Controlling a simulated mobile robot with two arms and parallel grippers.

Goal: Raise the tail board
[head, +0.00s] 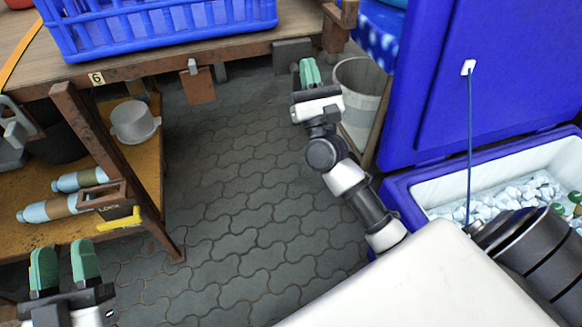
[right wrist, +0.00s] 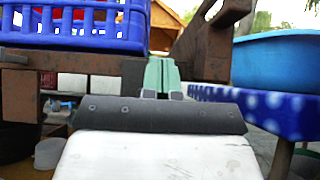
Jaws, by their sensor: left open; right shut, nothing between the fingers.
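A wooden cart deck (head: 130,62) with a rusty brown edge and a "6" plate crosses the top left in the head view. A short brown board (head: 198,86) hangs below this edge beside a small grey catch (head: 192,66). I cannot tell for sure which part is the tail board. My right gripper (head: 310,72), with green fingers, is shut and empty near the deck's right end. In the right wrist view its fingers (right wrist: 161,76) stand in front of the brown edge beam (right wrist: 80,62). My left gripper (head: 66,264) is open and empty at the lower left.
A blue crate (head: 160,28) sits on the deck. A lower shelf (head: 75,225) holds bottles, a pot (head: 134,121) and a LOCK bracket with a yellow handle (head: 118,222). A grey bucket (head: 358,90) and an open blue cooler (head: 405,190) stand right. Paved floor between is clear.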

